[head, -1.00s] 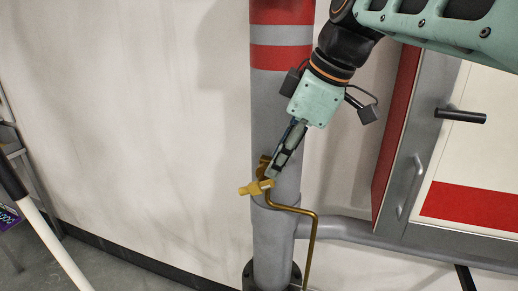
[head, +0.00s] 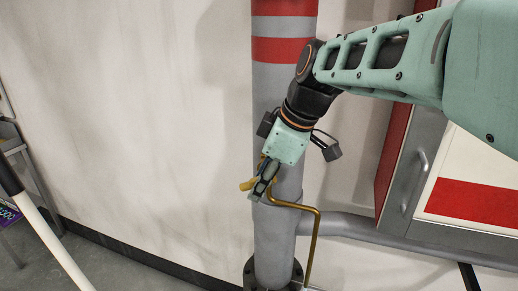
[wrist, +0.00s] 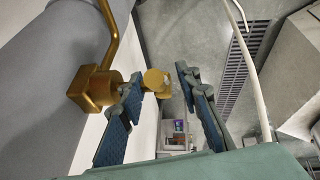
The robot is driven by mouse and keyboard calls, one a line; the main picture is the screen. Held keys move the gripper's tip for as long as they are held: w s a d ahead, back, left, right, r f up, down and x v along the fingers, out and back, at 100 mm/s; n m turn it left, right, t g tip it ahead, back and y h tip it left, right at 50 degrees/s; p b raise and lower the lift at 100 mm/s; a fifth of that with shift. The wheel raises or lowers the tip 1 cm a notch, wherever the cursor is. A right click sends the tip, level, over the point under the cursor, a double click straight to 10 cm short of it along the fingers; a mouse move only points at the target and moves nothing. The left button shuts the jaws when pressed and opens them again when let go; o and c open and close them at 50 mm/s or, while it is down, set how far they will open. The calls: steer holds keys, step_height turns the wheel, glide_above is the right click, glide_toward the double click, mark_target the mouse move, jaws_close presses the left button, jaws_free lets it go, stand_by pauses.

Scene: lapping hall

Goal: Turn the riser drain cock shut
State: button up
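The brass drain cock sits on the grey riser pipe (head: 274,228). Its yellow handle (head: 247,184) sticks out to the left of my gripper (head: 262,183) in the head view, and the gripper hides the rest. In the wrist view the cock's brass body (wrist: 98,87) is at the left against the pipe. The round-ended handle (wrist: 157,80) shows between the fingertips of my gripper (wrist: 160,84). The fingers are spread apart, the left one close to or overlapping the stem, the right one clear of the handle. I cannot tell whether the left finger touches.
A thin brass drain pipe (head: 317,235) bends down right of the cock. A grey side pipe (head: 350,228) runs right below a red-and-white cabinet (head: 470,200). A white pole (head: 50,240) stands at the left. The wall left of the riser is clear.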

steer(key=shift+c, duration=0.3)
jaws_close()
